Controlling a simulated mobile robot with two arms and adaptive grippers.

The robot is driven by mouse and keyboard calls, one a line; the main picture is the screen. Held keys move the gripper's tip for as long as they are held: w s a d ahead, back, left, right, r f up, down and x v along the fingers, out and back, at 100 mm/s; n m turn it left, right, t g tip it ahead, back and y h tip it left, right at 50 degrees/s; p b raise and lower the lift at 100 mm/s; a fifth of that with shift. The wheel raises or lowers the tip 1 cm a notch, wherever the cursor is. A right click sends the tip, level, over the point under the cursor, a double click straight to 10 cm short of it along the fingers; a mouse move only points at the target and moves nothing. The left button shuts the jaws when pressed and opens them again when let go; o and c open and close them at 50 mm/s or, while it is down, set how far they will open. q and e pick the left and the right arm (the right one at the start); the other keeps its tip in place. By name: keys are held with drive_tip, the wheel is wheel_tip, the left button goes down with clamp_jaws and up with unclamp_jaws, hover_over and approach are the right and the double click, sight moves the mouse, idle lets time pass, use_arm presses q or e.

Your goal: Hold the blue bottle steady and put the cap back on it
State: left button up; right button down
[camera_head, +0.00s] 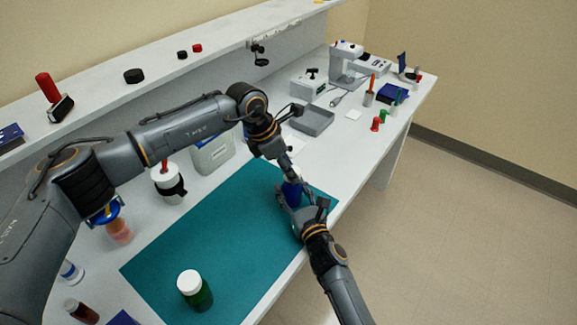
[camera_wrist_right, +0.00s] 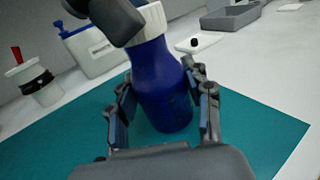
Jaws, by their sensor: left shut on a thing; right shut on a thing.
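The blue bottle (camera_head: 292,193) stands on the right part of the teal mat, and it fills the middle of the right wrist view (camera_wrist_right: 162,90). My right gripper (camera_head: 298,208) is shut on its body, one finger on each side. A white cap (camera_wrist_right: 153,20) is at the bottle's top, in line with it and apparently touching; I cannot tell whether it is seated. My left gripper (camera_head: 286,170) is shut on the cap from above. Its dark fingers (camera_wrist_right: 118,18) hide part of the cap in the right wrist view.
A green bottle with a white cap (camera_head: 189,282) stands on the teal mat (camera_head: 210,248) near the front. A pale container (camera_head: 214,153) and a white jar with a black band (camera_head: 168,187) stand behind the mat. A grey tray (camera_head: 311,120) is farther back. The mat's middle is clear.

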use_arm(q)
drive_tip(key=shift+f, duration=0.4)
drive_tip(key=m+g, duration=0.1)
drive_tip(key=m, duration=0.1)
drive_tip(key=m+g, duration=0.1)
drive_tip(key=m, duration=0.2)
drive_tip(key=shift+w+m, duration=0.3)
drive_tip(key=shift+w, duration=0.1)
drive_tip(key=m+g, duration=0.1)
drive_tip(key=m, duration=0.1)
drive_tip(key=shift+w+m, duration=0.1)
drive_tip(key=shift+m, duration=0.3)
drive_tip(key=shift+m+g+y, duration=0.3)
drive_tip(key=shift+m+g, duration=0.2)
drive_tip(key=shift+m, duration=0.4)
drive_tip(key=o, duration=0.7)
drive_tip(key=shift+o, duration=0.2)
